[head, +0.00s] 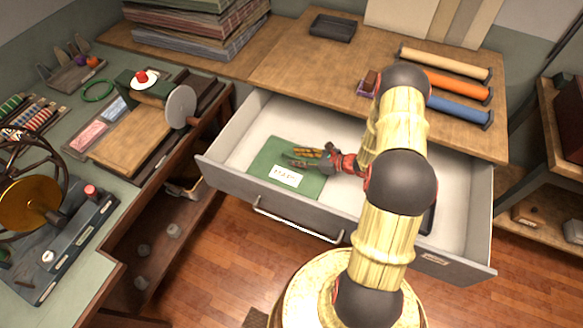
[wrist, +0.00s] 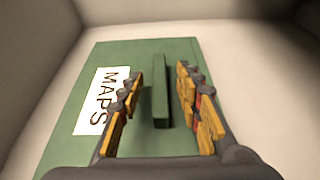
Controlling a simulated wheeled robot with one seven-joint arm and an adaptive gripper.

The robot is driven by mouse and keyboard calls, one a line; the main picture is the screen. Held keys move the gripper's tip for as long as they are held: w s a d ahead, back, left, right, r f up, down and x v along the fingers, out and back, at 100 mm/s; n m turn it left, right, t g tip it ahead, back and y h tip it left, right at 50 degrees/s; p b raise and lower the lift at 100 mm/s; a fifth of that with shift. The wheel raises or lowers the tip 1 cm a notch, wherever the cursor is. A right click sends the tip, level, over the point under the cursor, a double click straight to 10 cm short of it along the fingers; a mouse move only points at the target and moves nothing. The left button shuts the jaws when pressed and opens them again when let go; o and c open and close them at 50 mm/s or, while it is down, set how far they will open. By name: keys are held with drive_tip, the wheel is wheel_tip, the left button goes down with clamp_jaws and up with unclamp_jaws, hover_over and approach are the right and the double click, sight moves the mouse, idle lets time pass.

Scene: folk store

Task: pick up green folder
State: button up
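The green folder (head: 262,162) lies flat in the left part of an open drawer, with a white label on it. In the wrist view the folder (wrist: 95,70) fills the middle, its label reads MAPS, and a raised green handle (wrist: 160,92) stands up from it. My gripper (head: 300,159) is over the folder in the drawer. In the wrist view its fingers (wrist: 160,100) are open, one on each side of the handle, with visible gaps to it. My arm hides part of the drawer's right side.
The grey drawer front (head: 310,220) and the drawer's white walls surround the folder. The wooden tabletop (head: 300,75) is above and behind, with a dark tray (head: 333,27) and several coloured rolls (head: 458,86). A cluttered workbench (head: 75,165) stands at left.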

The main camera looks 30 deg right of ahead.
drive_tip(key=c, duration=0.3)
clamp_jaws()
idle(0.6)
